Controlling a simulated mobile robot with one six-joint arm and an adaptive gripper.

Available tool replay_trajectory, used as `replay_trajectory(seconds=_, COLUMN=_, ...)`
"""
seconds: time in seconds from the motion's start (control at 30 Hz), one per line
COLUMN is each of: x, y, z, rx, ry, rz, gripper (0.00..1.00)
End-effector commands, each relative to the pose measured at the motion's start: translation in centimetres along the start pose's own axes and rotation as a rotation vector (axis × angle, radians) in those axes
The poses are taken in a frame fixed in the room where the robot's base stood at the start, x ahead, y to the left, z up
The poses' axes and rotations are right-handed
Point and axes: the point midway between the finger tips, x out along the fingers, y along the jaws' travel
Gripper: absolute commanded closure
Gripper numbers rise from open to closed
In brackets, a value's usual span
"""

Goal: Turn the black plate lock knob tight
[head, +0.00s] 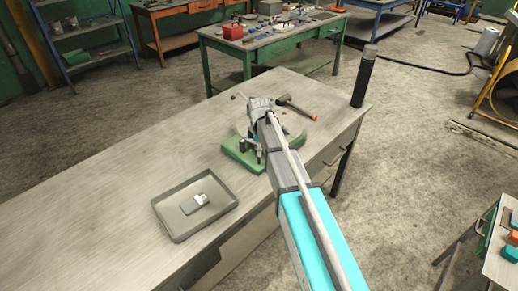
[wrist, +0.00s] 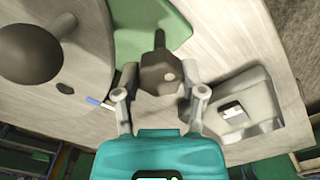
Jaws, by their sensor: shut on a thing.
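The black plate lock knob (wrist: 154,80), dark with a short stem, sits between my fingers in the wrist view, beside the green base (wrist: 150,22). My gripper (wrist: 159,76) is shut on this knob, one finger on each side. In the head view, the green base (head: 240,157) stands on the workbench under a round grey plate, partly hidden by my arm. I cannot make out the knob clearly there. A large dark ball knob (wrist: 30,52) shows over the grey plate at the left of the wrist view.
A grey tray (head: 172,218) with a small metal and dark object (head: 196,203) lies on the bench. An orange-handled hammer (head: 299,108) lies behind the device. A tall black cylinder (head: 364,78) stands at the bench's right corner. The bench's left part is clear.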

Motion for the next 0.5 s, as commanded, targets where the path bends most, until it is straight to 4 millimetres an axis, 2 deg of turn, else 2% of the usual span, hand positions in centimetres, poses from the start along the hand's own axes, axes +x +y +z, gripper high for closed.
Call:
replay_trajectory(seconds=0.07, x=0.01, y=0.00, z=0.00, rx=0.000, ry=0.000, rz=0.000, gripper=0.94)
replay_trajectory(seconds=0.5, x=0.01, y=-0.01, z=0.00, rx=0.069, ry=0.000, rz=0.000, gripper=0.94)
